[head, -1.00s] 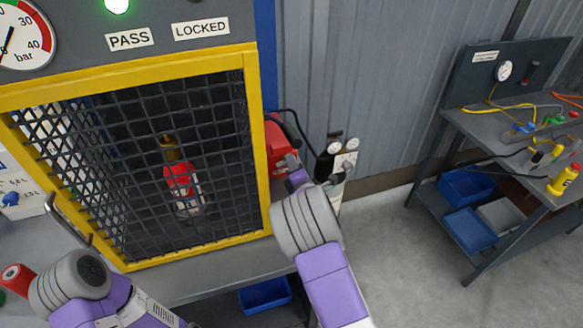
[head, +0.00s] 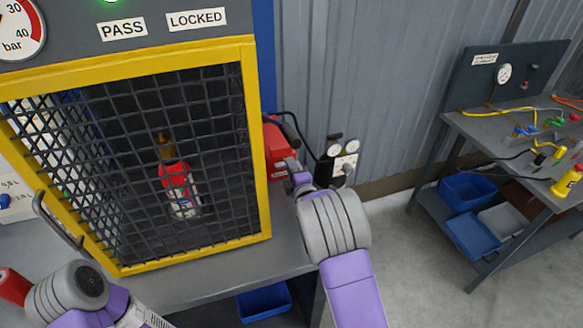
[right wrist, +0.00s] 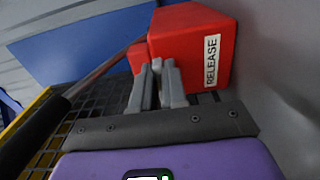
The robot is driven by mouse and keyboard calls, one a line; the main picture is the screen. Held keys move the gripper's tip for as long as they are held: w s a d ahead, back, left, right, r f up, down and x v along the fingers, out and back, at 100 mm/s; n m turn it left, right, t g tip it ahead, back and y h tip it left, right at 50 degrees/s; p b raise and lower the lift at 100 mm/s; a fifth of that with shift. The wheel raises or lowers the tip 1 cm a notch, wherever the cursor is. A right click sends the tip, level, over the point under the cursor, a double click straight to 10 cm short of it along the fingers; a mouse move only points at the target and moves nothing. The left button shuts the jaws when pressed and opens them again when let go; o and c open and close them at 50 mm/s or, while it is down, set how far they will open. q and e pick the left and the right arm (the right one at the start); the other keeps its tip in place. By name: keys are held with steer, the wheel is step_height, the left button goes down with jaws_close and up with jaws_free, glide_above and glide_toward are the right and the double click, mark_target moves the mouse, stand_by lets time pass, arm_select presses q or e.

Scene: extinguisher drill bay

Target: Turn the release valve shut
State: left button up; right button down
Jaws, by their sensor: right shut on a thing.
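The release valve shows as a red block (right wrist: 190,45) with a white RELEASE label in the right wrist view. In the head view its red body (head: 276,148) sits at the right side of the yellow-framed cage. My right gripper (right wrist: 158,75) is shut at the lower part of the red valve; the gripped part is mostly hidden between the fingers. In the head view my right gripper (head: 292,166) reaches the valve from the right front. My left wrist shows at the lower left of the head view, but its fingers do not show.
The mesh cage (head: 256,150) holds a red and white extinguisher (head: 178,190). A dark bar (right wrist: 85,85) runs beside the valve. A workbench (head: 480,128) is at right, with open floor between.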

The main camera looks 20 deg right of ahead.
steer(key=c, duration=1.2)
jaws_free()
steer(key=shift+o, duration=0.2)
steer(key=s+p, duration=0.1)
steer(key=s, duration=0.6)
steer(key=shift+s+d, duration=0.1)
steer(key=shift+s, duration=0.2)
